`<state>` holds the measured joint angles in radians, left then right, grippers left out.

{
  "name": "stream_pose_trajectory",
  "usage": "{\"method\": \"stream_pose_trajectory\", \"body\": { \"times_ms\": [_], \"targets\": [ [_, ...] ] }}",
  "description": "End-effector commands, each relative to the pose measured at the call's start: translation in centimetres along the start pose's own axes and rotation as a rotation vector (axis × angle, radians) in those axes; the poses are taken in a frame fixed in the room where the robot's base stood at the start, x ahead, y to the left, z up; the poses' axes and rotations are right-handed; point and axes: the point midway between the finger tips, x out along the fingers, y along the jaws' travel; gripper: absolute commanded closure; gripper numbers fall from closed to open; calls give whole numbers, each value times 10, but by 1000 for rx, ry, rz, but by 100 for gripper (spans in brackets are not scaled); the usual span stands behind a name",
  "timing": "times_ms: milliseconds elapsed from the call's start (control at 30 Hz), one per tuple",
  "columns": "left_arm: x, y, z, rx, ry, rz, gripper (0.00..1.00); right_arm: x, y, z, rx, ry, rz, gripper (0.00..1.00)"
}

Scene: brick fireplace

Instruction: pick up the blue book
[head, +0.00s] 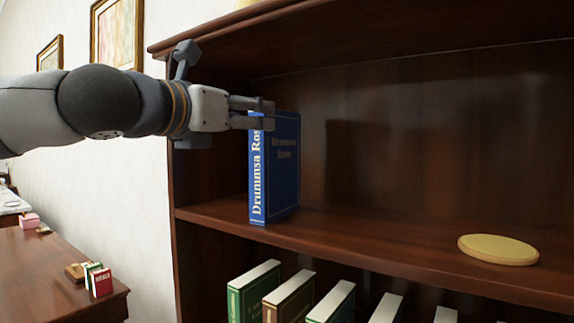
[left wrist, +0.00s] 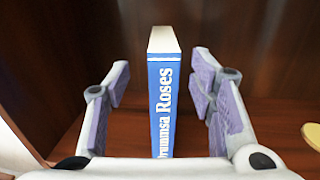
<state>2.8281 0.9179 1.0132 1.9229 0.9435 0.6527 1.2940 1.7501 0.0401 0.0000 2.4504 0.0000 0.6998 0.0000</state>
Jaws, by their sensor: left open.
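The blue book (head: 283,175) stands upright on the upper shelf of the dark wooden bookcase, near its left side, with its spine facing out. In the left wrist view the book (left wrist: 164,90) stands between the two fingers, with a gap on each side. My left gripper (head: 262,114) comes in from the left at the height of the book's top part. In the left wrist view the left gripper (left wrist: 160,88) is open around the book and does not appear to touch it. My right gripper is not in view.
A round yellow disc (head: 498,250) lies on the same shelf (head: 375,237) to the right. Several books, including a green one (head: 255,289), stand on the shelf below. The bookcase's left side panel (head: 206,185) is close to my left gripper. The shelf between book and disc is clear.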

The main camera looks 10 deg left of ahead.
Motion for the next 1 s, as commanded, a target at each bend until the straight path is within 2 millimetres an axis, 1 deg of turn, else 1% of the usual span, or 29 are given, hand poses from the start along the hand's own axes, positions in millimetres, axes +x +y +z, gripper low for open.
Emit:
{"method": "stream_pose_trajectory", "body": {
  "times_ms": [33, 100, 200, 267, 400, 500, 600, 767, 800, 867, 900, 967, 1000],
  "targets": [
    [14, 0, -3, 1, 7, 2, 50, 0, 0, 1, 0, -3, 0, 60],
    [29, -1, -3, 4, 6, 1, 50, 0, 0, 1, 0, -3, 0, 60],
    [44, 0, -3, 3, 6, 1, 50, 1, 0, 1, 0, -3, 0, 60],
    [50, -1, -4, 4, 6, 0, 50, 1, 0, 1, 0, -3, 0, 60],
    [77, -4, -7, 6, 7, 0, 50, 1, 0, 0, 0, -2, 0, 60],
    [93, -4, -6, 5, 4, 1, 50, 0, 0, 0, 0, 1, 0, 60],
    [101, -3, -6, 5, 4, 1, 50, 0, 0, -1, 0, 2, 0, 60],
    [101, -3, -6, 5, 4, 0, 50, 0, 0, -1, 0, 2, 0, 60],
    [101, -3, -6, 5, 4, 0, 52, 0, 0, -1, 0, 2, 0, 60],
    [101, -3, -6, 5, 4, 0, 66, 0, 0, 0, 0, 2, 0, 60],
    [101, -3, -6, 5, 4, 0, 75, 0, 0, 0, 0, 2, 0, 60],
    [101, -3, -6, 5, 4, 0, 89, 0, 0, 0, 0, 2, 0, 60],
    [101, -3, -6, 5, 4, 0, 98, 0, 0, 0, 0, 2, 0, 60]
  ]
}}
